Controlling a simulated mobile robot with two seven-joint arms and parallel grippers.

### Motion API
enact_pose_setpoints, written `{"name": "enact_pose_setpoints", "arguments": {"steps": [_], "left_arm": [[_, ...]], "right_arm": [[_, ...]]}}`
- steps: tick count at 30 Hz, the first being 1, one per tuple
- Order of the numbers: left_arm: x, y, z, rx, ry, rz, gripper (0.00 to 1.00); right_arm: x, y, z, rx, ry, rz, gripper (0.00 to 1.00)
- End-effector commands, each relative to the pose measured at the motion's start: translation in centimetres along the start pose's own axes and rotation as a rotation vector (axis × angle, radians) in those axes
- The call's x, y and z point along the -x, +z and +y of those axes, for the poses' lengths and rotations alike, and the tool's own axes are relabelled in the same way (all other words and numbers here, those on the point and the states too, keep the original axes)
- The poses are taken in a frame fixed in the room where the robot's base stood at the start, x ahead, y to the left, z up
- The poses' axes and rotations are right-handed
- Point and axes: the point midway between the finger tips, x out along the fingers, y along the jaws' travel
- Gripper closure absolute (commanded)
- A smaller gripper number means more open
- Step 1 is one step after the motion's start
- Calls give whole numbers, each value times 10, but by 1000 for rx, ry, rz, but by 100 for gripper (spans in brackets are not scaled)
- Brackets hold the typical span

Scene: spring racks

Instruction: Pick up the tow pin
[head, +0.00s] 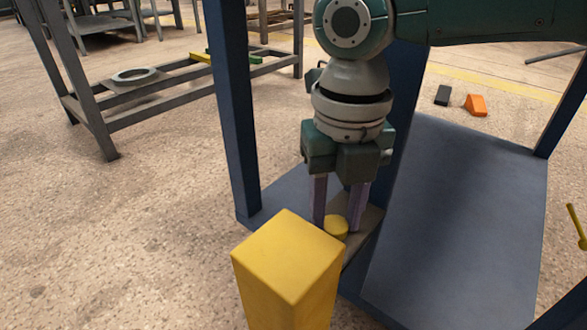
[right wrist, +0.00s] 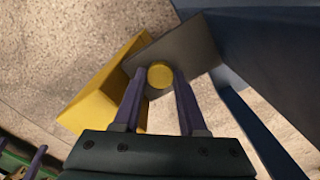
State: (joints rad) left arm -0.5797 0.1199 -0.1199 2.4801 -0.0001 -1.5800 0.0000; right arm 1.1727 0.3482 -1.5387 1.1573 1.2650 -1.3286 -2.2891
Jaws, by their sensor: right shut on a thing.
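The tow pin (head: 336,227) shows as a short yellow round cap beside the tall yellow post, whose top partly hides it in the head view. In the right wrist view the tow pin (right wrist: 160,75) is a yellow disc between the fingertips, over a grey plate (right wrist: 185,48). My right gripper (head: 337,218) points down from above, its purple fingers shut on the pin from both sides. The pin's lower part is hidden, so I cannot tell whether it sits in the plate.
The yellow post (head: 290,260) stands close in front of my right gripper. Blue rack uprights (head: 232,110) and a sloping blue panel (head: 455,230) flank it. An orange block (head: 475,105) and a dark block (head: 443,95) lie behind. Open floor lies to the left.

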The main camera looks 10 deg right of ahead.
Motion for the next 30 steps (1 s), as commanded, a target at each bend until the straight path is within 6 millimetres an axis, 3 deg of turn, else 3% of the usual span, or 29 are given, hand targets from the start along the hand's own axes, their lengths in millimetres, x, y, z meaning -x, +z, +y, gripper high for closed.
{"name": "enact_pose_setpoints", "arguments": {"steps": [1, 6, 20, 26, 30], "left_arm": [[0, 0, 0, 0, 0, 0, 0], [0, 0, 0, 0, 0, 0, 0], [1, 0, 0, 0, 0, 0, 0], [14, -4, 0, 0, 0, 0, 0], [30, -10, -1, 0, 0, 0, 0]], "right_arm": [[0, 0, 0, 0, 0, 0, 81], [0, 0, 0, 0, 0, 0, 100], [2, 0, 0, 0, 0, 0, 100], [21, 0, 0, 0, 1, -1, 100], [47, 0, 0, 1, 1, -2, 100]]}}
